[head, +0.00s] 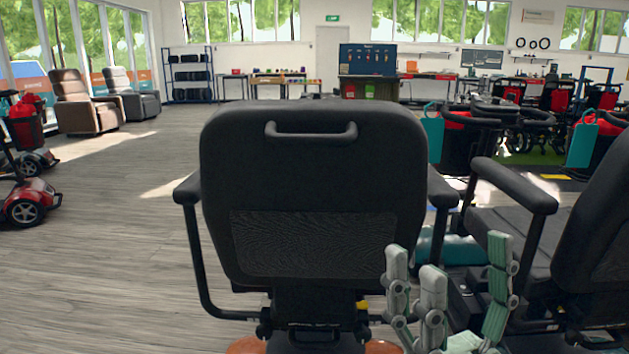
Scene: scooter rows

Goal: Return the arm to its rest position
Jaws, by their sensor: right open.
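My right gripper (458,272) shows at the lower right of the head view, its pale green-grey fingers pointing up and spread apart. It is open, with nothing between the fingers. It is in front of the gap between a black scooter seat (312,190) and a second scooter at the right. I cannot tell whether it touches either one. The rest of my right arm is below the picture's edge. My left gripper is not in view.
The second scooter's armrest (514,185) and seat back (600,235) stand close on the right. Red scooters (25,205) stand at the far left. Two armchairs (86,101) are by the windows. The wooden floor (120,265) at left is clear.

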